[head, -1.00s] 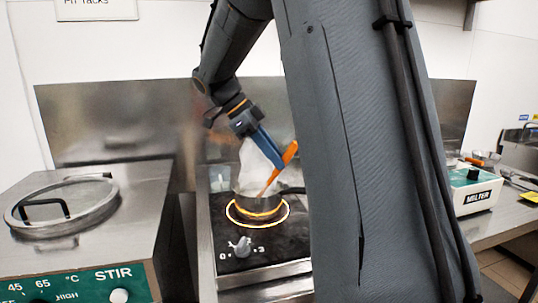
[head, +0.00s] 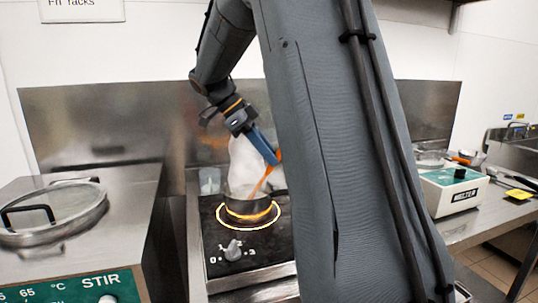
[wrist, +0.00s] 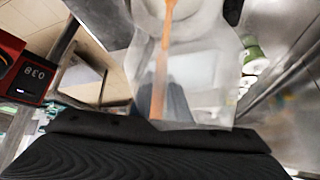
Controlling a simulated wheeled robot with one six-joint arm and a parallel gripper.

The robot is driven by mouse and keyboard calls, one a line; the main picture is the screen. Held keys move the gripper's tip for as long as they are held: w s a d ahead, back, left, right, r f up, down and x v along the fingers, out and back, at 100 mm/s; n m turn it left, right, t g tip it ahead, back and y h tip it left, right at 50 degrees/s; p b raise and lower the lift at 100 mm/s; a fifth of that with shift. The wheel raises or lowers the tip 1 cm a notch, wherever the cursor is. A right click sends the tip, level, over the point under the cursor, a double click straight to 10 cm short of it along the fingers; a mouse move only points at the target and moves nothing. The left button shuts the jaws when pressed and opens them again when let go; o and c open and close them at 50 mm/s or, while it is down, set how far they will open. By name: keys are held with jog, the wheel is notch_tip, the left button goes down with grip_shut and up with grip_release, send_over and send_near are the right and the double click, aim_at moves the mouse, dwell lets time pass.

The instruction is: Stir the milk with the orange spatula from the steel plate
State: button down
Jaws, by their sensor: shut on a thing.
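My gripper (head: 272,158) has blue fingers and is shut on the orange spatula (head: 264,181) above the pot. The spatula slants down to the left, its lower end inside the small steel pot (head: 238,190). Its upper end is mostly behind my arm. In the wrist view the spatula (wrist: 163,60) runs upright through a pale, see-through haze or shape. The pot sits on a black hob (head: 222,258) with a glowing orange ring around its base. The milk itself cannot be made out; white haze rises over the pot. The steel plate is not identifiable.
A steel machine with a round clear lid (head: 55,212) and green STIR panel (head: 75,288) stands at left. A white MELTER box (head: 452,192) stands at right. A steel splashback (head: 95,120) is behind the hob. My arm hides the middle.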

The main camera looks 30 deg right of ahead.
jog(key=shift+s+d+r+p, duration=0.55)
jog(key=shift+r+p, duration=0.1)
jog(key=shift+r, duration=0.65)
jog(key=shift+s+d+r+p, duration=0.55)
jog(key=shift+s+r+p, duration=0.05)
jog(key=shift+r, duration=0.7)
jog(key=shift+s+d+r+p, duration=0.55)
jog(key=shift+r+p, duration=0.1)
jog(key=shift+r, duration=0.65)
jog(key=shift+r+p, duration=1.35)
jog(key=shift+r, duration=1.15)
jog(key=shift+s, duration=0.1)
